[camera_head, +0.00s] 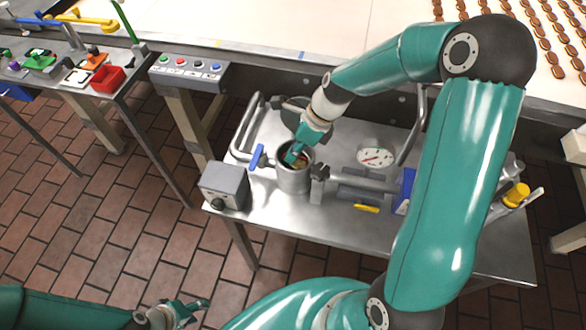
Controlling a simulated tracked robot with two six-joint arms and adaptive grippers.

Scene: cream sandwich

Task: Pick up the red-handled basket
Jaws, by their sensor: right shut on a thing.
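A metal pot (294,180) stands on the steel table in the middle. Inside its mouth a small patch of red and yellow (301,161) shows, which looks like part of the red-handled basket; the rest of it is hidden by the pot wall and my gripper. My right gripper (296,155) reaches down into the pot mouth and is shut on this thing. Its fingertips are partly hidden by the rim. My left gripper (192,312) is low at the bottom left, open and empty, over the floor and away from the table.
A grey box with a knob (225,187), a blue-handled valve (257,157) and a round gauge (375,157) are around the pot. A button panel (190,74) is behind left. A red bin (107,79) stands on the left table. A conveyor with brown biscuits runs behind.

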